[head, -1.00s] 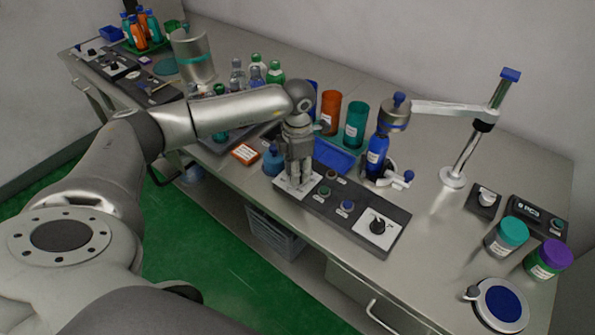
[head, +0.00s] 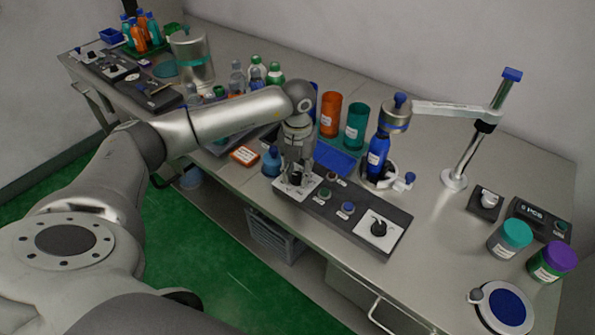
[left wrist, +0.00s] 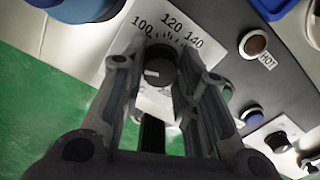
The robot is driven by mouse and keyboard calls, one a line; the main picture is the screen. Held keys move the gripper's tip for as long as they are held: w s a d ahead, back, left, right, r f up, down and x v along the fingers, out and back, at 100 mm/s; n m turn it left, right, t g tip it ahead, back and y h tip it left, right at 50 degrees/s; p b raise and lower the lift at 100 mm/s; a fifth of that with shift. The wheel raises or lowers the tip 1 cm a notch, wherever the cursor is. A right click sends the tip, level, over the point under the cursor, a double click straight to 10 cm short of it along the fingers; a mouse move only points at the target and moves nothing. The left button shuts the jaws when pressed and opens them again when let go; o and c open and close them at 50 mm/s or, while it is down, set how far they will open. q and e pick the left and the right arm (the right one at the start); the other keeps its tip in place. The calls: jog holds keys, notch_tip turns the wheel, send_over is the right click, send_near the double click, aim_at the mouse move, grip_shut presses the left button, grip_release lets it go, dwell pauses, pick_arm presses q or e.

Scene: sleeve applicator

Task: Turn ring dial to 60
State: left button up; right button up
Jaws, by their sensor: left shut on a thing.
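A dark dial knob (head: 296,180) stands on a white scale plate (head: 312,184) at the left end of a dark control panel (head: 335,212). In the left wrist view the knob (left wrist: 158,72) shows between the fingers, with 100, 120 and 140 printed beside it. A pale mark shows on the knob, but I cannot tell its reading; 60 is not legible. My left gripper (head: 295,177) points down over this dial, shut on the knob, a finger on each side. My right gripper is not in view.
A second dial (head: 378,228) sits at the panel's right end, with buttons between. A blue tray (head: 336,158) and a stand arm (head: 445,109) are behind the panel.

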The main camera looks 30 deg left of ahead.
aim_at(298, 174)
pick_arm(q)
jog(key=shift+r+n, duration=0.1)
jog(key=shift+n, duration=2)
jog(key=shift+o, duration=0.2)
jog(key=shift+w, duration=0.1)
jog(key=shift+c, duration=0.2)
jog(key=o, duration=1.1)
jog(key=shift+c, duration=0.2)
notch_tip(298, 174, up, 12)
